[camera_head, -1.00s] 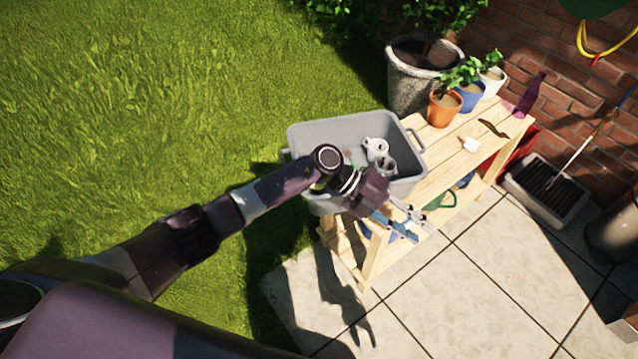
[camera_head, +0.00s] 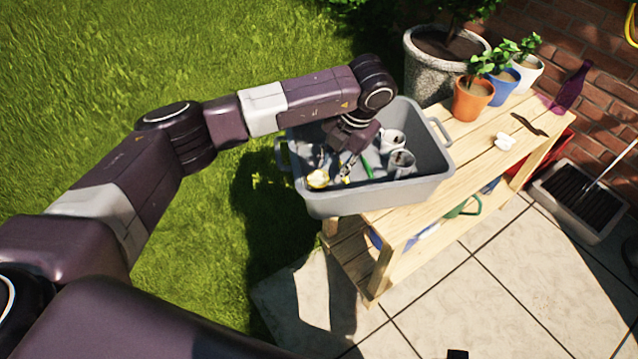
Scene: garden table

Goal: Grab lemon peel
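A small yellow piece (camera_head: 318,179), which looks like lemon peel, lies inside the grey bin (camera_head: 375,199) near its front left corner. A smaller yellow bit (camera_head: 346,180) shows just right of it. My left gripper (camera_head: 336,168) reaches down into the bin from above, its fingers apart, close beside the yellow piece. I see nothing held between the fingers, though the arm and shadow partly hide them. My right gripper is not in view.
Grey-white cups (camera_head: 401,162) and a green strip (camera_head: 367,167) are also in the bin. The bin stands on a wooden potting table (camera_head: 470,160) with potted plants (camera_head: 473,97), a purple bottle (camera_head: 569,88), a white crumpled piece (camera_head: 504,141) and a dark peel-like strip (camera_head: 529,124).

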